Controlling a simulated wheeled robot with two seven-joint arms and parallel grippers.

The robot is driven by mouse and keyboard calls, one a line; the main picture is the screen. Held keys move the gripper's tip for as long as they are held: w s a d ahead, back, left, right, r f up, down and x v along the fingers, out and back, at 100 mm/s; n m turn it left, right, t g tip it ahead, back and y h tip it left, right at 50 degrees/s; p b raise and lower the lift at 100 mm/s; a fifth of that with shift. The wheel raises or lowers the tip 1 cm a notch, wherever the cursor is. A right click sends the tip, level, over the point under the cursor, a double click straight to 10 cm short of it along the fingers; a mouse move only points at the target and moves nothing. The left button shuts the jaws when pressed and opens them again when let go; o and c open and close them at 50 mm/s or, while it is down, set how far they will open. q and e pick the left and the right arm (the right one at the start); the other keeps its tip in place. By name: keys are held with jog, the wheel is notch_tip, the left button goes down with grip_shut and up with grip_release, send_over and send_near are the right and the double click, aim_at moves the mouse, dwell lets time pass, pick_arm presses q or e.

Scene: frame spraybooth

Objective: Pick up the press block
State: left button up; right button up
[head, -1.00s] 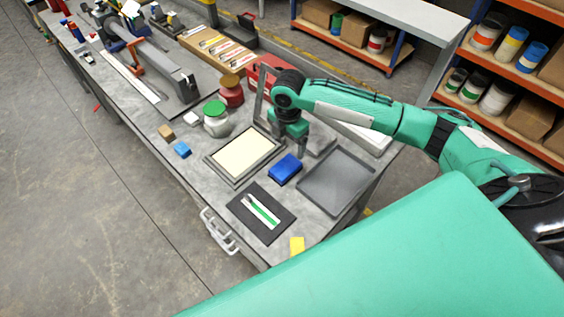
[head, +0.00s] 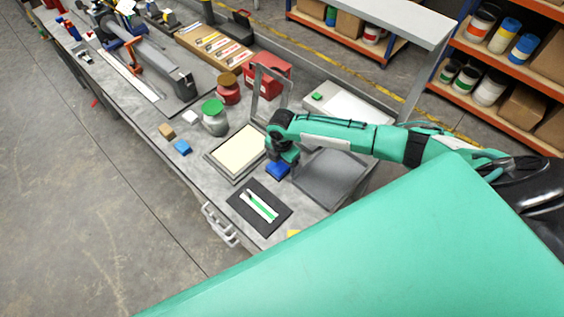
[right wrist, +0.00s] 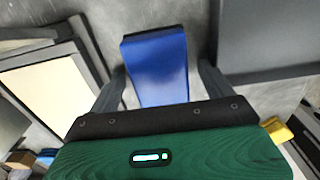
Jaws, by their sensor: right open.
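The press block appears to be the blue block (head: 277,171) on the grey bench, between the cream-panelled frame (head: 238,149) and the dark grey tray (head: 329,175). My right gripper (head: 282,160) is right above the block and partly hides it in the head view. In the right wrist view the blue block (right wrist: 157,48) lies between the two open fingers (right wrist: 160,68), with a gap showing on each side near the tips. My left gripper is not in view.
A black mat (head: 259,207) with a white-and-green strip lies in front of the block. An upright grey metal frame (head: 257,95) stands behind my gripper.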

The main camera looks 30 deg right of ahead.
jog(key=shift+c, duration=1.1)
jog(key=c, duration=0.9)
jog(key=shift+c, duration=0.2)
notch_tip(320, 180, up, 20)
jog(key=b, duration=0.6)
